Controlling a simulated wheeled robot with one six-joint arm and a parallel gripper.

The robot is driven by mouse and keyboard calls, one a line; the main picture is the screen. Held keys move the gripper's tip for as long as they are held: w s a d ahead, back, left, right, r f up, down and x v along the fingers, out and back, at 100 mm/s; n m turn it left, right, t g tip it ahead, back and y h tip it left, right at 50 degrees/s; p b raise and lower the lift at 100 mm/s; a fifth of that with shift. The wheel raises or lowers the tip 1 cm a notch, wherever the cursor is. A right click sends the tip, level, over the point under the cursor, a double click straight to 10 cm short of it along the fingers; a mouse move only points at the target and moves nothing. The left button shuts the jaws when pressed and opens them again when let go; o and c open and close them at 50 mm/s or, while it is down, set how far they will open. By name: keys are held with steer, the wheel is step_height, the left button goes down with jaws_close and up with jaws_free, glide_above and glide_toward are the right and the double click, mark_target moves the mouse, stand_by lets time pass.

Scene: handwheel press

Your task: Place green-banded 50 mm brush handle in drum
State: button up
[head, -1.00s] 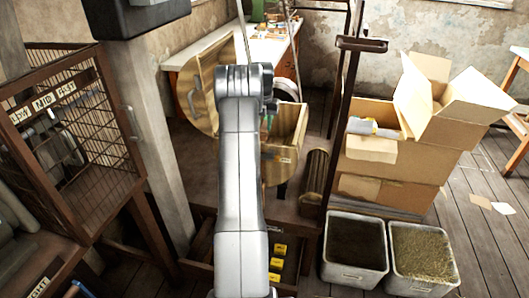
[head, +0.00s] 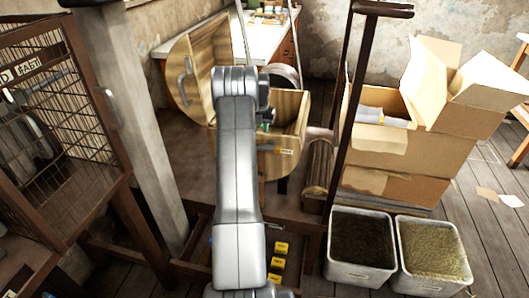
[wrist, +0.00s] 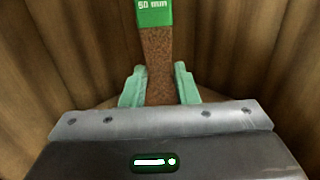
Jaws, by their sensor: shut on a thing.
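The brown brush handle (wrist: 158,75) with a green band marked "50 mm" (wrist: 154,13) shows in the wrist view. My gripper (wrist: 159,88) is shut on it, with a pale green finger on each side. Wooden stave walls of the drum surround the handle and fingers in the wrist view. In the head view the wooden drum (head: 279,163) stands open beyond my arm, its round lid (head: 189,78) swung up to the left. My arm hides part of the drum and most of the gripper there. Whether the handle touches the drum's bottom cannot be told.
A wire cage (head: 50,110) and a post (head: 140,130) stand at left. A dark upright frame (head: 348,110) is right of the drum. Cardboard boxes (head: 385,150) and two grey bins (head: 355,273) are farther right. Yellow blocks (head: 277,264) lie low in front.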

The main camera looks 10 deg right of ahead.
step_height(320, 180, down, 11)
steer(key=shift+r+b, duration=0.15)
steer(key=shift+b, duration=0.6)
steer(key=o, duration=1)
steer(key=shift+o, duration=0.2)
steer(key=r+p, duration=0.1)
steer(key=r, duration=1.1)
steer(key=shift+s+a+p, duration=0.1)
steer(key=shift+s+p, duration=0.1)
steer(key=shift+p, duration=0.15)
